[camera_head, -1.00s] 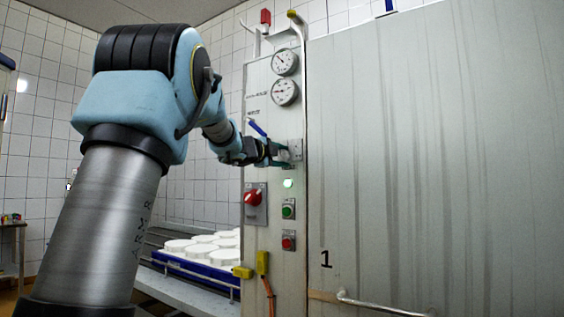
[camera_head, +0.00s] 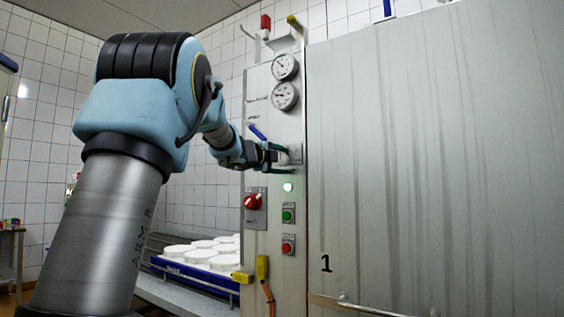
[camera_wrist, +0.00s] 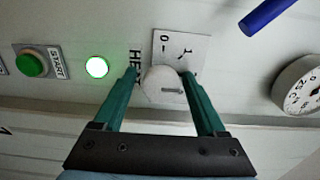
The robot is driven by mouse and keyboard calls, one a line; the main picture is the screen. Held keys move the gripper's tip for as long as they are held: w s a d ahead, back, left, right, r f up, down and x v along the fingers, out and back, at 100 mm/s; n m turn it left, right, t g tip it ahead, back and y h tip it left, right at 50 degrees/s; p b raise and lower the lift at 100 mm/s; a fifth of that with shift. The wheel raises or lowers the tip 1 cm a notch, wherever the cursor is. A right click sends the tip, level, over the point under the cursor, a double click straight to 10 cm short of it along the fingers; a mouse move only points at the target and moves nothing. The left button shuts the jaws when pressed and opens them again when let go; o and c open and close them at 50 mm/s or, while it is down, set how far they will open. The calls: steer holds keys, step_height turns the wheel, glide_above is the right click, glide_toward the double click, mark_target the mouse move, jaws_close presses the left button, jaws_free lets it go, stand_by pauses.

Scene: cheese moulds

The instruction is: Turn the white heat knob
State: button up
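The white heat knob (camera_wrist: 163,87) sits on a square plate marked 0 and 1 (camera_wrist: 184,48) in the wrist view, with a partly hidden label beginning "HE" beside it. A short grey line shows on the knob's face. My gripper (camera_wrist: 160,76) has its two green fingers on either side of the knob. A narrow gap shows at the left finger; contact at the right finger is hard to judge. In the head view my gripper (camera_head: 273,158) reaches the panel (camera_head: 270,222) with its fingers spread one above the other, and it hides the knob.
A lit lamp (camera_wrist: 96,67) and a green START button (camera_wrist: 32,64) are near the knob. A blue lever (camera_wrist: 265,16) and gauge (camera_wrist: 300,88) are close on the other side. A red switch (camera_head: 254,202) and red button (camera_head: 288,244) sit lower on the panel.

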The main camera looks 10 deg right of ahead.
steer(key=shift+o, duration=0.3)
steer(key=shift+s+a, duration=0.1)
steer(key=b+v, duration=0.2)
steer(key=v, duration=0.8)
steer(key=shift+s+a, duration=0.2)
steer(key=shift+s, duration=0.05)
steer(key=a+f+n+y+p, duration=0.1)
steer(key=a+f+n+y, duration=0.4)
steer(key=f, duration=0.4)
steer(key=s+a+f+n+y, duration=0.1)
steer(key=a+f+n+y, duration=0.1)
steer(key=a+f+n, duration=0.5)
steer(key=a+f+n+y+p, duration=0.15)
steer(key=f+n+y, duration=0.3)
steer(key=f, duration=0.55)
steer(key=s+a+f+n+g, duration=0.2)
steer(key=s+f+n+g, duration=0.1)
steer(key=s+f, duration=0.3)
steer(key=s+a+f+n+g+y, duration=0.1)
steer(key=s+f+n+g, duration=0.2)
steer(key=s+f, duration=0.3)
steer(key=s+a+f+n+g+p, duration=0.1)
steer(key=s+f, duration=0.5)
steer(key=s, duration=0.6)
steer(key=a+n+g, duration=0.1)
steer(key=n+g, duration=0.1)
steer(key=g, duration=0.1)
steer(key=shift+s+a+f+n+g, duration=0.25)
steer(key=shift+a+f+n+g, duration=0.05)
steer(key=shift+a+f+n, duration=0.05)
